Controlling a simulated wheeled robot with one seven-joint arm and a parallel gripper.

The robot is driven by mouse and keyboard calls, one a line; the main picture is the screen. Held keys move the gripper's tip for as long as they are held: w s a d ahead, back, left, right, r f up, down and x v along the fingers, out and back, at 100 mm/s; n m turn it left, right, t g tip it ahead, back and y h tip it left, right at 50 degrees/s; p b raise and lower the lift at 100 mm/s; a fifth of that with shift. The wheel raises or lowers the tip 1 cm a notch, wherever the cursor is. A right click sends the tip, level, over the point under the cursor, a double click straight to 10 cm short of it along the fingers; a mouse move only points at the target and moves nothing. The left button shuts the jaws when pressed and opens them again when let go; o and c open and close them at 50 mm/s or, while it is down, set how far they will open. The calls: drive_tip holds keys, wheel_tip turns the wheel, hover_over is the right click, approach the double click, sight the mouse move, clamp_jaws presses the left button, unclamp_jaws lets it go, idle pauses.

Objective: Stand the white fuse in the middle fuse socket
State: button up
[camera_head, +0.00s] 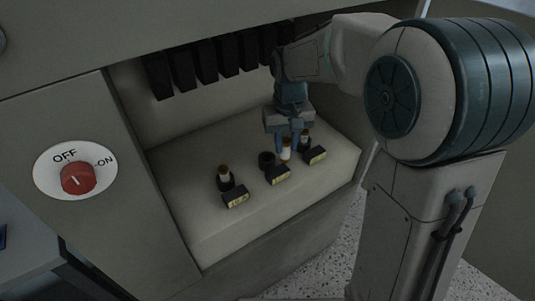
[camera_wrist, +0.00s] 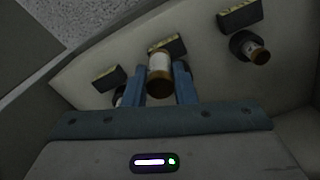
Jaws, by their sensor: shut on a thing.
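My gripper (camera_head: 287,146) is shut on the white fuse (camera_head: 286,152), which has brown end caps. In the wrist view the fuse (camera_wrist: 159,66) sits between my two blue fingers (camera_wrist: 161,80). The middle fuse socket (camera_head: 266,160) is a dark round holder and looks empty. In the head view the fuse is just right of it and looks apart from it; its height above the ledge is hard to tell. In the wrist view the fuse and fingers hide the middle socket, and only its label block (camera_wrist: 167,46) shows.
The left socket (camera_head: 227,185) holds a brown-capped fuse. The right socket (camera_head: 305,147), close to my fingers, also holds a fuse. Yellow-labelled black blocks stand before the sockets. A row of black breakers (camera_head: 207,64) hangs behind. A red knob (camera_head: 78,178) is on the left panel.

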drive_tip(key=shift+w+a+f+b, duration=0.3)
drive_tip(key=shift+w+a+f, duration=0.5)
drive_tip(key=shift+w+f, duration=0.55)
drive_tip(key=shift+w+a+f+b, duration=0.35)
drive_tip(key=shift+w+a+f, duration=0.55)
drive_tip(key=shift+f, duration=0.8)
drive_tip(key=shift+w+a+f+b, duration=0.3)
drive_tip(key=shift+w+a+f, duration=0.45)
drive_tip(key=shift+w+f, duration=0.65)
drive_tip(key=shift+s+f, duration=0.15)
drive_tip(key=shift+s, duration=0.05)
drive_tip(key=shift+f, duration=0.15)
drive_tip(key=o, duration=1)
wheel_tip(320, 180, up, 8)
drive_tip(key=shift+d+p, duration=0.1)
drive_tip(key=shift+p, duration=0.8)
